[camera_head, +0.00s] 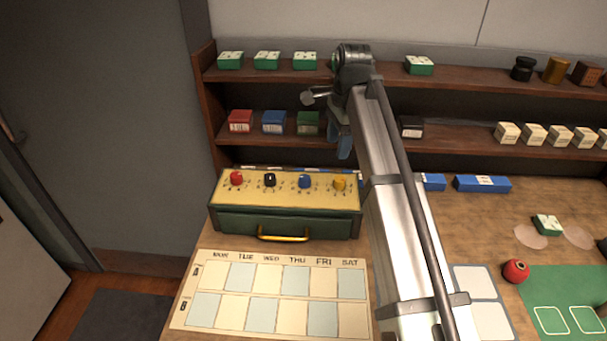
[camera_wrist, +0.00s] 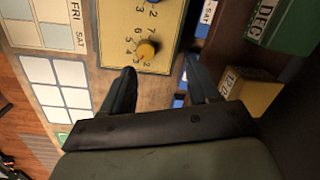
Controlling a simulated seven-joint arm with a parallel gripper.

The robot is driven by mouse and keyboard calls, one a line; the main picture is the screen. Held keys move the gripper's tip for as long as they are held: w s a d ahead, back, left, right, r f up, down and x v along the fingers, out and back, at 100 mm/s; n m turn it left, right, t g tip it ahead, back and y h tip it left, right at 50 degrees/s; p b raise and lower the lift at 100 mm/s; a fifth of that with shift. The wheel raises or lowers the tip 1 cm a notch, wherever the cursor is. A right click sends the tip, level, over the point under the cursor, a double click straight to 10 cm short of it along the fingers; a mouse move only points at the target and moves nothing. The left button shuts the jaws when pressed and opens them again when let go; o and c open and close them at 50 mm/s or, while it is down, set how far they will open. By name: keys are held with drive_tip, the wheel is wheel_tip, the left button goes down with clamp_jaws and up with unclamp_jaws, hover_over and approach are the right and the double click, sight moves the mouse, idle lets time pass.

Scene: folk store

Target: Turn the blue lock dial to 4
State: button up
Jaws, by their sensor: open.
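The blue lock dial (camera_head: 305,181) sits on the cream top of a green box (camera_head: 285,222), third from the left in a row of dials. In the wrist view only its edge (camera_wrist: 152,2) shows at the top, and its setting cannot be read. My gripper (camera_head: 343,140) is open above and behind the box's right end, apart from the dials. In the wrist view its two fingers (camera_wrist: 160,82) are spread with nothing between them, and the yellow dial (camera_wrist: 146,49) lies beyond them.
A red dial (camera_head: 236,178), a black dial (camera_head: 270,180) and the yellow dial share the box top. A wooden shelf (camera_head: 440,78) with small boxes stands behind. A weekday chart (camera_head: 270,296) lies in front. Blue boxes (camera_head: 482,183) lie to the right.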

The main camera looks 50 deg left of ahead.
wheel_tip(320, 180, up, 4)
drive_tip(key=h, duration=0.1)
hover_over(304, 178)
drive_tip(key=w, duration=0.1)
drive_tip(key=shift+n+h, duration=0.3)
drive_tip(key=shift+n, duration=0.1)
drive_tip(key=f, duration=0.9)
drive_tip(key=s+f, duration=0.1)
drive_tip(key=f, duration=0.3)
drive_tip(key=shift+a+f, duration=0.1)
drive_tip(key=shift+f, duration=0.25)
drive_tip(key=shift+c, duration=0.2)
drive_tip(key=c, duration=1)
